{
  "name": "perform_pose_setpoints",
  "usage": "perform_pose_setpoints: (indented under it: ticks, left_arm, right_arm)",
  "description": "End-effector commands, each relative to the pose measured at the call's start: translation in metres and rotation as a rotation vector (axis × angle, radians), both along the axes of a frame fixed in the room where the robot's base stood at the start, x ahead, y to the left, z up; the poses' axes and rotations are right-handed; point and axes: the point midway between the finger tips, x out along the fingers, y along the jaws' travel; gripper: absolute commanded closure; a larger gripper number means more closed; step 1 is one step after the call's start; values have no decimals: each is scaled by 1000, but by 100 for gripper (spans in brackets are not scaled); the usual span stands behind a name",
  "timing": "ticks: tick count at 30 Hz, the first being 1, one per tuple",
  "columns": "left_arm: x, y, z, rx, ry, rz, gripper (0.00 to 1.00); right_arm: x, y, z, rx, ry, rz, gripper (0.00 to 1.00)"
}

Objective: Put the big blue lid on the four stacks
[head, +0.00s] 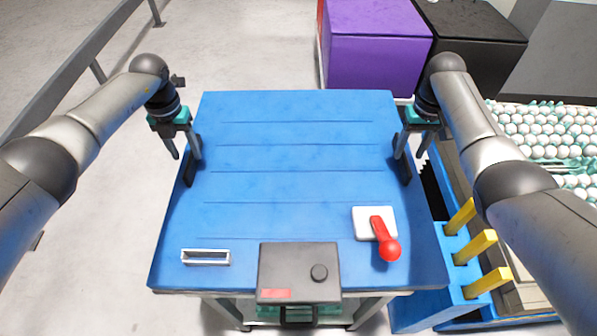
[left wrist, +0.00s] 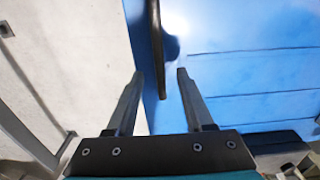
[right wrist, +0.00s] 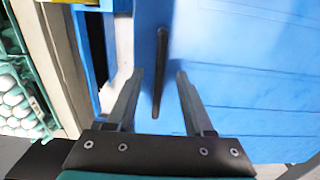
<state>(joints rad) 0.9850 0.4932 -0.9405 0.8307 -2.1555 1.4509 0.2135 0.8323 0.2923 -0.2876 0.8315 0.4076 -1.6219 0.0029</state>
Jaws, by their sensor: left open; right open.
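The big blue lid (head: 290,170) is a wide grooved blue panel lying flat in front of me. A dark bar handle (head: 189,168) is at its left side and another (head: 403,168) at its right. My left gripper (head: 183,155) is open over the left edge; in the left wrist view the dark handle (left wrist: 156,45) lines up between its fingers. My right gripper (head: 411,153) is open over the right edge; in the right wrist view the handle (right wrist: 160,70) lines up between its fingers. I cannot tell how far the fingertips are from the handles. The stacks are not clearly visible.
A white plate with a red lever (head: 383,235), a silver handle (head: 206,257) and a black box (head: 298,272) show near the front edge. Egg trays (head: 548,130) and yellow posts (head: 475,247) are on the right. A purple box (head: 375,50) and a black box (head: 470,35) stand behind.

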Motion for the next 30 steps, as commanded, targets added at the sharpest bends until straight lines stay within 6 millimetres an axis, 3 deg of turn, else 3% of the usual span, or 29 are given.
perform_pose_setpoints:
  ticks: [4,9,25,30]
  left_arm:
    - [-1,-1,-22,-1,2,0,48]
    - [1,-1,-34,-1,-1,1,48]
    - [1,0,-43,0,-2,0,48]
    - [1,0,-43,0,-2,0,64]
  right_arm:
    - [-1,0,-21,-1,2,1,48]
    - [1,1,-33,1,-1,1,48]
    - [1,0,-43,0,-2,1,48]
    - [1,0,-43,0,-2,1,64]
